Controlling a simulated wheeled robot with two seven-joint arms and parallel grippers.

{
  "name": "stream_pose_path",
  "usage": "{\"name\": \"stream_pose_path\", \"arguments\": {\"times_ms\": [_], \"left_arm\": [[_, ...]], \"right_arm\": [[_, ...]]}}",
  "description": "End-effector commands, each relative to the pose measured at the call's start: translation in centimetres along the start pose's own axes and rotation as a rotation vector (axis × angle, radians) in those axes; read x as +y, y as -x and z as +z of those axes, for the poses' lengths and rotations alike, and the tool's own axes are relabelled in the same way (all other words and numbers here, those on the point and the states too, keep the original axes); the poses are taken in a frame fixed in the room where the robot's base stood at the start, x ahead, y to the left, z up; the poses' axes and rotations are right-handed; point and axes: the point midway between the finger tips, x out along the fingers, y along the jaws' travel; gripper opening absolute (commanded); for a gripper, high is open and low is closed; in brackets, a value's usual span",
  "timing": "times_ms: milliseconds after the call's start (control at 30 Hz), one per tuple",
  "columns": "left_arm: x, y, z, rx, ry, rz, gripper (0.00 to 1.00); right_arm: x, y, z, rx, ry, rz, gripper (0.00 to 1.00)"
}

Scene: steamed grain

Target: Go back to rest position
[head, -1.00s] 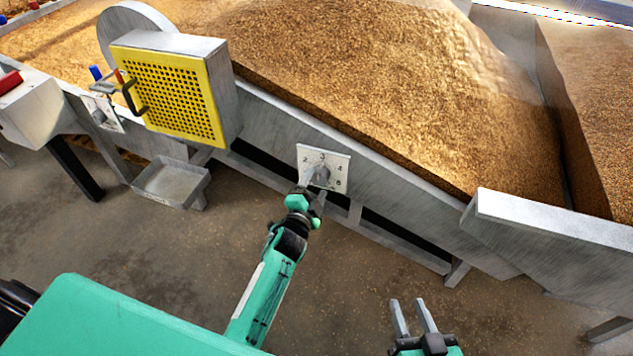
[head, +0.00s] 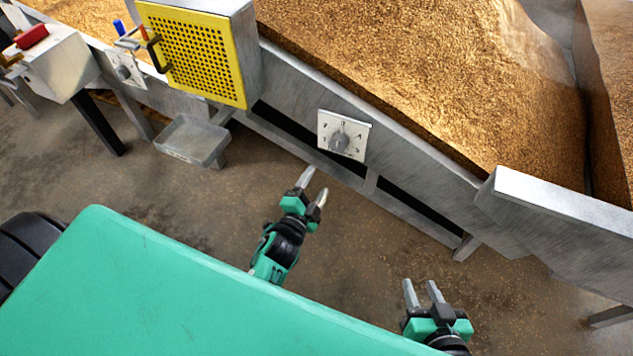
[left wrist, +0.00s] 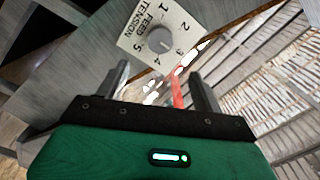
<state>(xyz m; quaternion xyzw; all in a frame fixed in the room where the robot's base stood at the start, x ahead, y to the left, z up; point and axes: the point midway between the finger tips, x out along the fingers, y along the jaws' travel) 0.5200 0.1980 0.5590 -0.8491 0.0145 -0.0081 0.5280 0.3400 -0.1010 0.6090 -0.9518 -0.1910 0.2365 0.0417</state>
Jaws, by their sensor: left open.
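My left gripper (head: 312,186) is open and empty, below and to the left of the dial plate in the head view. In the left wrist view its two fingers (left wrist: 160,88) stand apart with nothing between them. The white dial plate (head: 361,135) with its grey knob (head: 339,142) is on the side of the grain trough, clear of the gripper. In the left wrist view the knob (left wrist: 160,40) sits on a plate marked "FEED TENSION" with numbers. My right gripper (head: 424,294) is open and empty over the floor at the lower right.
The metal trough (head: 420,169) full of grain (head: 400,80) runs across the back. A yellow perforated guard (head: 205,55), a small metal tray (head: 193,139) and a white box with a red top (head: 55,66) are at left. The floor (head: 190,200) between is clear.

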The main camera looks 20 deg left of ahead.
Motion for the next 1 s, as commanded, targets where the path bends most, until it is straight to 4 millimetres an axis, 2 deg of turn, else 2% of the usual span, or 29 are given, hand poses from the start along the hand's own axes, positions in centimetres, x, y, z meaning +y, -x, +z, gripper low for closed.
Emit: {"name": "stream_pose_path", "arguments": {"times_ms": [367, 467, 567, 800, 1000], "left_arm": [[0.0, 0.0, 0.0, 0.000, 0.002, 0.000, 0.68], [-0.2, 0.6, -0.2, -0.007, 0.049, 0.011, 0.68], [-0.6, 2.5, -0.8, -0.030, 0.195, 0.053, 0.68], [-0.6, 8.5, -4.4, -0.101, 0.656, 0.240, 0.68], [-0.2, 12.5, -7.5, -0.153, 0.911, 0.390, 0.68]], "right_arm": [[0.0, 0.0, -0.1, 0.003, 0.000, 0.000, 0.36], [0.0, 0.0, -0.2, 0.005, 0.000, 0.001, 0.36], [0.0, 0.0, -0.1, 0.005, -0.001, 0.000, 0.36], [0.0, 0.0, -0.1, 0.004, 0.000, 0.000, 0.36], [0.0, 0.0, -0.1, 0.003, 0.000, 0.000, 0.36]]}}
